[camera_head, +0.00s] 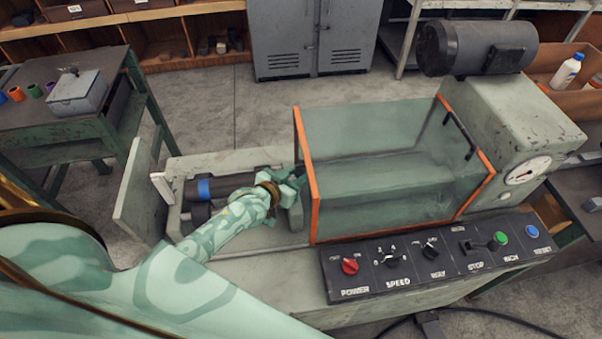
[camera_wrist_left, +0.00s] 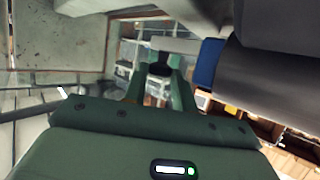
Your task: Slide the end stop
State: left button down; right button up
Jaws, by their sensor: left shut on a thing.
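My left gripper (camera_head: 298,176) reaches over the machine bed beside the left orange edge of the clear guard. In the left wrist view its two green fingers (camera_wrist_left: 161,90) are closed on a small dark knob-like piece (camera_wrist_left: 160,69). A grey upright block (camera_head: 294,214), which may be the end stop, stands just below the gripper, partly hidden by it. I cannot tell whether the held piece belongs to this block. Dark cylinders with a blue band (camera_head: 204,189) lie in the bed behind my forearm; the band also shows in the left wrist view (camera_wrist_left: 208,64). My right gripper is not in view.
The clear guard (camera_head: 385,165) with orange edges covers the bed to the right. A control panel (camera_head: 440,255) with knobs and buttons lies in front. A pale upright plate (camera_head: 142,197) stands at the bed's left end. A green bench (camera_head: 45,125) is further left.

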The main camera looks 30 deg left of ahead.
pick_arm(q)
jog(key=c, duration=1.5)
grip_release()
jog(key=shift+o, duration=0.2)
jog(key=shift+s+r, duration=0.1)
jog(key=shift+s, duration=0.1)
jog(key=p+v, duration=0.3)
jog(key=v, duration=1.2)
jog(key=shift+s+a, duration=0.15)
jog(key=shift+s, duration=0.3)
